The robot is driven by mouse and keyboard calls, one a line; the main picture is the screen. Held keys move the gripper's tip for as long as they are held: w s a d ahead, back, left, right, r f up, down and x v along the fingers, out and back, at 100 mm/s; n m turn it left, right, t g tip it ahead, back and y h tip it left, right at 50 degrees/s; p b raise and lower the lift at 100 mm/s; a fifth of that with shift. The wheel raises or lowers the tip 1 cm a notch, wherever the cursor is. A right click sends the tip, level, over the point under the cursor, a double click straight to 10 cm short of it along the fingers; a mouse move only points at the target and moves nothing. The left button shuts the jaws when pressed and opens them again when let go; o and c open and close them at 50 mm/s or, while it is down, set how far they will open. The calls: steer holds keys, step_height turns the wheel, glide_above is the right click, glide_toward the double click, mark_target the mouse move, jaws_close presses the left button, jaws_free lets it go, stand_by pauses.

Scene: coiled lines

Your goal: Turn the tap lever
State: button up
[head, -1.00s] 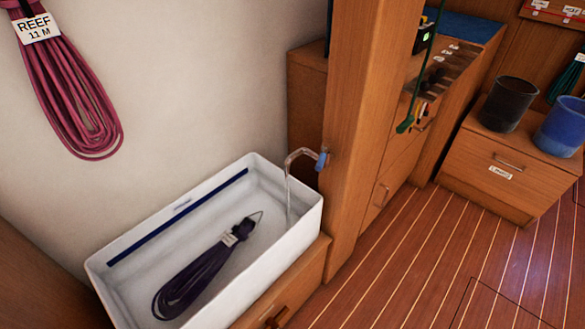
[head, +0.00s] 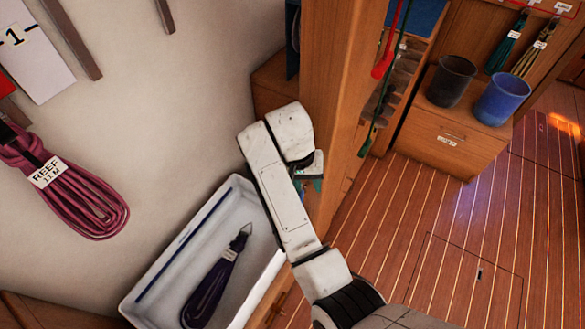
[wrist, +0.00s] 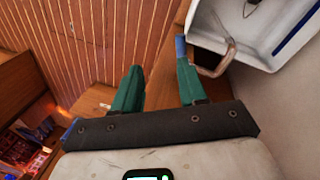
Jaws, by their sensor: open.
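The tap's blue lever (wrist: 180,47) shows in the wrist view, just beyond the tip of my gripper's right-hand finger. Whether they touch I cannot tell. The tap's curved metal spout (wrist: 228,60) reaches from beside that finger towards the white basin (wrist: 207,28). My gripper (wrist: 158,67) is open, its two green fingers apart with nothing between them. In the head view my gripper (head: 314,178) is partly hidden behind my arm, beside the wooden post. My arm also covers most of the tap there.
The white basin (head: 255,255) holds a dark coiled rope (head: 208,290). The wooden post (head: 338,75) stands close to my gripper. A red coil (head: 75,195) hangs on the wall. Black (head: 452,82) and blue (head: 503,100) buckets stand on a cabinet. The floor at right is clear.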

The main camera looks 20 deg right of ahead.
steer(key=w+a+r+p, duration=0.1)
steer(key=w+a+r, duration=0.2)
steer(key=r, duration=0.1)
steer(key=f, duration=0.3)
steer(key=s+d+f, duration=0.1)
steer(key=f, duration=0.7)
steer(key=shift+s+d+p, duration=0.15)
steer(key=shift+d+p, duration=0.2)
steer(key=shift+p, duration=0.05)
steer(key=shift+c, duration=0.3)
steer(key=shift+r, duration=0.1)
jaws_close()
